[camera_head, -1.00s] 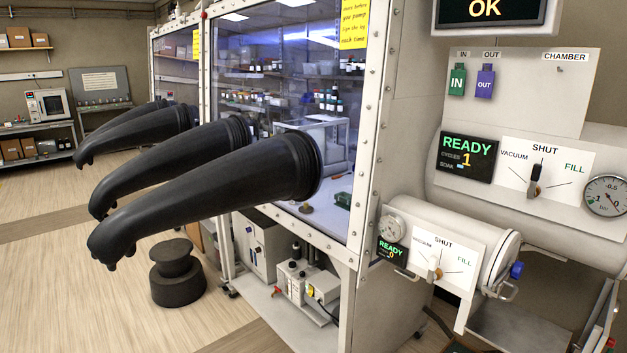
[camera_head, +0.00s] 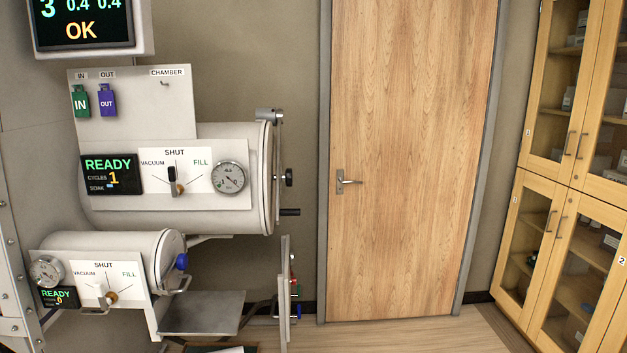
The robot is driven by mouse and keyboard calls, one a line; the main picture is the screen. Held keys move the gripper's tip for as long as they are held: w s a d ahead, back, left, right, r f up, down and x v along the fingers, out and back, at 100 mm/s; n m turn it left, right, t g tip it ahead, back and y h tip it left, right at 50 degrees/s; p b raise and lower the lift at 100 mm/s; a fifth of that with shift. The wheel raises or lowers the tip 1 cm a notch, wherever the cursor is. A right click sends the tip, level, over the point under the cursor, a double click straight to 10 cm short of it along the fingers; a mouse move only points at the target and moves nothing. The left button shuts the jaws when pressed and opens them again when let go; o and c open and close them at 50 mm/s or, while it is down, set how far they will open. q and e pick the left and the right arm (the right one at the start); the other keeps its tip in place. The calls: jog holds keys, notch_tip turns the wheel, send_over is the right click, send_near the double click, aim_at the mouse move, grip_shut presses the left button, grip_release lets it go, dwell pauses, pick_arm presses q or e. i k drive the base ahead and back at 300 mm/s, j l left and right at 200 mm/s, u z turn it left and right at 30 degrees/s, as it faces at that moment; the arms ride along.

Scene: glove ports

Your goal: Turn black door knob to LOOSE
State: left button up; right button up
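A small black knob (camera_head: 289,177) sticks out on the right, outer side of the large chamber's round door (camera_head: 263,178), which is seen nearly edge-on. Any LOOSE marking is not readable from here. A dark crank-like handle (camera_head: 290,212) sits just below the knob. The large chamber (camera_head: 220,214) is a white cylinder with a panel, and its door appears closed against it. Neither of my grippers is in view.
A smaller chamber (camera_head: 130,243) with a blue knob (camera_head: 182,261) sits below left. A grey shelf (camera_head: 203,312) and an upright panel (camera_head: 285,290) stand under the large chamber. A wooden room door (camera_head: 405,160) and glass-fronted cabinets (camera_head: 570,180) are to the right. Floor shows at lower right.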

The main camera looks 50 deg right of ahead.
aim_at(287, 176)
jog(key=k+l+z, duration=0.45)
jog(key=l+z, duration=0.2)
jog(key=k+l+z, duration=0.15)
jog(key=l+z, duration=0.35)
jog(key=i+l+z, duration=0.3)
jog(key=i+z, duration=0.55)
jog(key=i, duration=0.25)
jog(key=i+l, duration=0.15)
jog(key=i, duration=0.5)
jog(key=i+l, duration=0.15)
jog(key=i, duration=0.55)
